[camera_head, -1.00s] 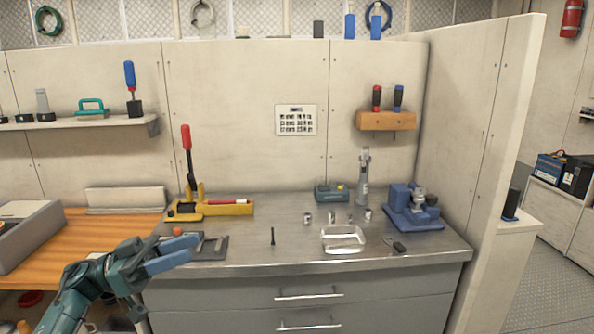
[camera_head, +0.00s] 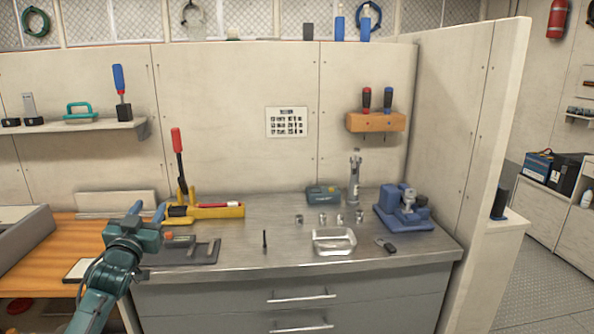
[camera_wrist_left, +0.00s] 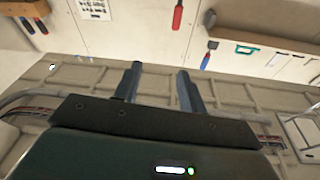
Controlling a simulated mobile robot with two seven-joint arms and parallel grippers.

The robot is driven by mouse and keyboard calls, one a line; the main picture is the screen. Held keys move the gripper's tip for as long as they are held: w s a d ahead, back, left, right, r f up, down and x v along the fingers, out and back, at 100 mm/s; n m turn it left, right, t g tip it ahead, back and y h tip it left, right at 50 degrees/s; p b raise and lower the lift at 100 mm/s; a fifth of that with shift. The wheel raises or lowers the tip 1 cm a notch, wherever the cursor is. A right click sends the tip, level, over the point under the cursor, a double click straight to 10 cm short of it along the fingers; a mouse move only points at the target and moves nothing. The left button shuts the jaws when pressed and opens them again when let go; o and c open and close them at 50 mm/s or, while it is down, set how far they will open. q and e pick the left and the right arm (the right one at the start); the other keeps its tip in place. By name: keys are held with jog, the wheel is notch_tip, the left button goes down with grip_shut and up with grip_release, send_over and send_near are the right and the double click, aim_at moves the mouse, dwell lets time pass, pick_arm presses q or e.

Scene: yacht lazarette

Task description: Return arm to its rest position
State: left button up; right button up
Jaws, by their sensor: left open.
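My left gripper (camera_head: 147,210) is at the left of the metal workbench, in front of the yellow and red lever tool (camera_head: 206,210). Its two blue fingers point up and away from me, apart, with nothing between them. The teal arm comes in from the lower left. I do not see my right gripper.
The metal bench (camera_head: 290,262) holds a clear tray (camera_head: 334,242), a dark upright pin (camera_head: 265,240), several small metal parts and a blue vise-like tool (camera_head: 402,208). A grey bin (camera_head: 25,235) stands left on the wood top. A tall partition (camera_head: 470,130) bounds the right side.

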pick_arm(q)
jog(key=s+d+f+m+g+h, duration=0.1)
jog(key=s+d+f+g, duration=0.15)
jog(key=s+f, duration=0.4)
jog(key=s+d+f+m+g, duration=0.1)
jog(key=s+d+f+g, duration=0.2)
jog(key=f, duration=0.7)
jog(key=s+d+f+m+g+h, duration=0.1)
jog(key=s+d+f, duration=0.35)
jog(key=f, duration=0.35)
jog(key=s+d+f+g, duration=0.1)
jog(key=s+d+f, duration=0.1)
jog(key=s, duration=0.6)
jog(key=s+d+f+n+g+h, duration=0.1)
jog(key=s+d, duration=0.3)
jog(key=s, duration=0.5)
jog(key=s+d+f+g+h, duration=0.1)
jog(key=s+d+f, duration=0.2)
jog(key=s, duration=0.5)
jog(key=shift+s+d+f, duration=0.2)
jog(key=shift+d+f, duration=0.2)
jog(key=shift+f, duration=0.2)
pick_arm(e)
jog(key=shift+s+d+f, duration=0.1)
jog(key=shift+d+f, duration=0.05)
jog(key=shift+f, duration=0.4)
